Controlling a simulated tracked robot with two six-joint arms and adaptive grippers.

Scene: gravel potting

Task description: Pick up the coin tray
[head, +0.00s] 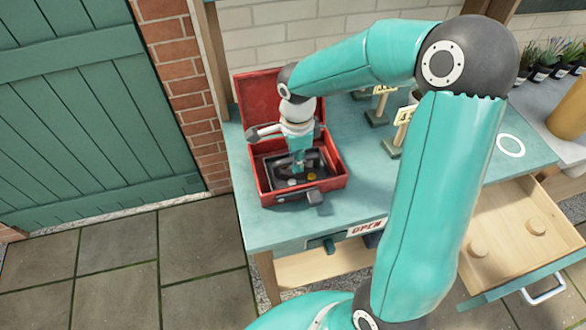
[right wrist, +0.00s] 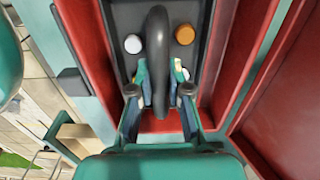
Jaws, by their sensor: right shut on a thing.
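The coin tray (head: 279,184) is dark grey and sits inside an open red box (head: 330,187) on the teal worktop. In the right wrist view the tray (right wrist: 122,20) has a dark arched handle (right wrist: 158,45) standing up along its middle. A white coin (right wrist: 133,44) and an orange-brown coin (right wrist: 184,34) lie on either side of the handle. My right gripper (head: 299,165) reaches down into the box. Its fingers (right wrist: 161,88) are on both sides of the handle and shut on it. The fingers hide part of the tray. My left gripper is not in view.
The red box's lid (head: 255,95) stands open at the back. Small signs on stands (head: 377,112) are behind my right arm. An open wooden drawer (head: 510,225) juts out at the right. Potted plants (head: 545,65) stand at the far right.

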